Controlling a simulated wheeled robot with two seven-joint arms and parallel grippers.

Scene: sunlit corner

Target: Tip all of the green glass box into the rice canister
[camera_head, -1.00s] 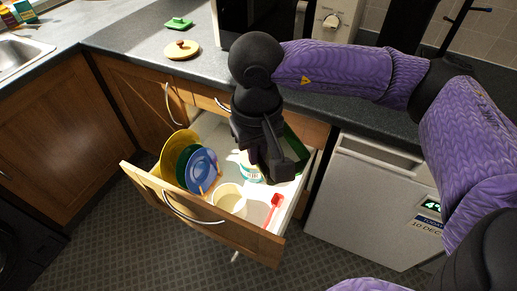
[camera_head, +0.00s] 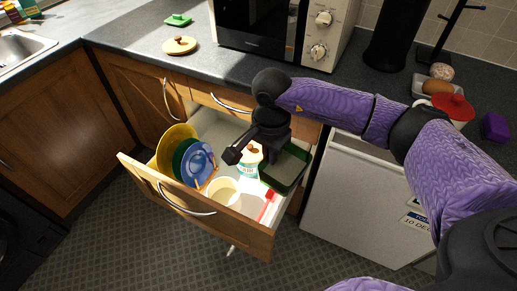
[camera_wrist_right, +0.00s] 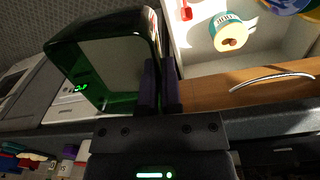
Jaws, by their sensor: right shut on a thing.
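The green glass box (camera_head: 298,180) is in my right gripper (camera_head: 274,146), over the right side of the open drawer. In the right wrist view the fingers (camera_wrist_right: 160,85) are shut on one wall of the box (camera_wrist_right: 62,55). The rice canister (camera_head: 250,168), pale with a teal band, stands in the drawer just left of the box, partly hidden by my gripper. It also shows in the right wrist view (camera_wrist_right: 222,24), with a tan top. My left gripper is out of view.
The drawer (camera_head: 190,211) also holds upright plates (camera_head: 198,165), a cream cup (camera_head: 222,188) and a red utensil (camera_head: 269,199). On the counter are a round wooden lid (camera_head: 180,46), a green lid (camera_head: 178,19) and a microwave (camera_head: 262,30). A white appliance (camera_head: 350,200) stands right of the drawer.

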